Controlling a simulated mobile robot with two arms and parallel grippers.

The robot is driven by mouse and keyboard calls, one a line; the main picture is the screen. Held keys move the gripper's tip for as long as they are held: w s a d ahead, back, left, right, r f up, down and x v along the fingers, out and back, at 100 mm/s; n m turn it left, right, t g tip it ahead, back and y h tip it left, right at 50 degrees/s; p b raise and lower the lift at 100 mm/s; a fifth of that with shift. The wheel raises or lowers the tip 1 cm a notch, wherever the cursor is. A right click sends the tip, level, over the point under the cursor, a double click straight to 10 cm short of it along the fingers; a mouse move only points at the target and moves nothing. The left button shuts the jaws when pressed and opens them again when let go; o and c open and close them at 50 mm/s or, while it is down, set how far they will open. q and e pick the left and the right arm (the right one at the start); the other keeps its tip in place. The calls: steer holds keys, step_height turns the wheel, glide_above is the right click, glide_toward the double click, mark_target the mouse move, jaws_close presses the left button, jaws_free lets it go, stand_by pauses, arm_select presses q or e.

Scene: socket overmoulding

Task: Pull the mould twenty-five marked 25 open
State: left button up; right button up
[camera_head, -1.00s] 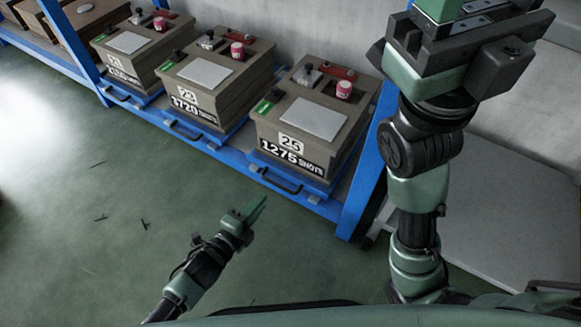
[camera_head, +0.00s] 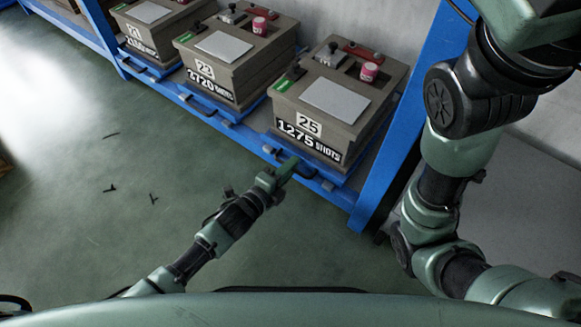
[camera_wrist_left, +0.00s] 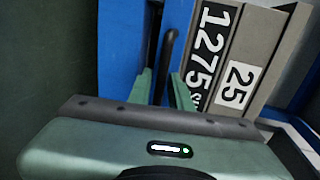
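Mould 25 (camera_head: 334,108) is a grey-brown box with a "25" plate and a "1275 SHOTS" label. It sits on a blue drawer tray (camera_head: 335,176) in the rack, and its label side also shows in the left wrist view (camera_wrist_left: 241,60). A dark bar handle (camera_wrist_left: 167,50) is on the tray's front. My left gripper (camera_head: 287,166) is at this handle. In the left wrist view its two green fingers (camera_wrist_left: 163,90) stand apart, with the handle's near end between them; I cannot tell whether they touch it. My right arm rises at the right; its gripper is out of view.
Mould 23 (camera_head: 236,70) and another mould (camera_head: 160,42) stand on their own trays to the left. A blue rack post (camera_head: 398,150) is just right of mould 25. The green floor (camera_head: 130,220) in front is mostly clear, with a few small dark bits.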

arm_select(q)
jaws_close()
stand_by(1.3)
